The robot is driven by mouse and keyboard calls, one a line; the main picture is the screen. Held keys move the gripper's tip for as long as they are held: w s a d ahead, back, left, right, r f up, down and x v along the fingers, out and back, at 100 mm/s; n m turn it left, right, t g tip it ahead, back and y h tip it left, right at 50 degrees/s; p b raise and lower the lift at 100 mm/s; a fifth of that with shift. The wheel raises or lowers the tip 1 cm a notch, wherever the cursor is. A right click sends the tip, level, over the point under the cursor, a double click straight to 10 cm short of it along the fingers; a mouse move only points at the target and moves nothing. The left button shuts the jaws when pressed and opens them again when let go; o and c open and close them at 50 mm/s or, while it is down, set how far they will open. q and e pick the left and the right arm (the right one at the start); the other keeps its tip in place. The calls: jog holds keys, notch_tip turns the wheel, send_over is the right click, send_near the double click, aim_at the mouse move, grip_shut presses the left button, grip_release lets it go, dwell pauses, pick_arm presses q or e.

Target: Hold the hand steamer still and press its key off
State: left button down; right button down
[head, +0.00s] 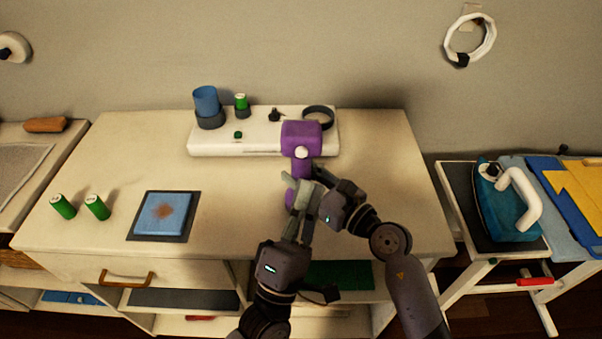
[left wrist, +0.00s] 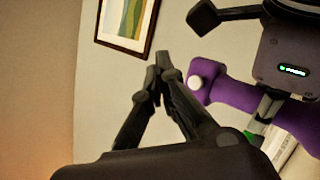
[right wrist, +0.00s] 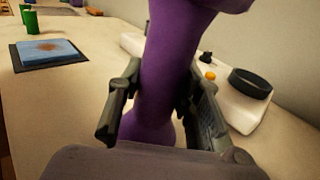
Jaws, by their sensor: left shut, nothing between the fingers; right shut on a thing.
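The purple hand steamer (head: 301,137) stands upright near the front of the white dock strip, with a round white knob (head: 301,153) on its near side. My right gripper (right wrist: 160,78) is shut around the steamer's purple handle (right wrist: 168,60), one finger on each side. My left gripper (head: 306,207) is shut and empty, low in front of the handle, its fingers overlapping the right gripper in the head view. In the left wrist view its closed fingertips (left wrist: 157,74) show left of the white knob (left wrist: 195,82), apart from it in the picture. Whether the knob is the key is unclear.
The white dock strip (head: 200,146) holds a blue cup (head: 206,100), a green cylinder (head: 240,101) and a black ring (head: 318,117). A teal iron (head: 505,203) stands on the right-hand table.

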aim_at(305, 169)
pick_arm(q)
jog(key=shift+w, duration=2.6)
jog(key=shift+w, duration=0.15)
jog(key=shift+w, duration=0.3)
jog(key=shift+s, duration=0.55)
jog(key=s, duration=0.6)
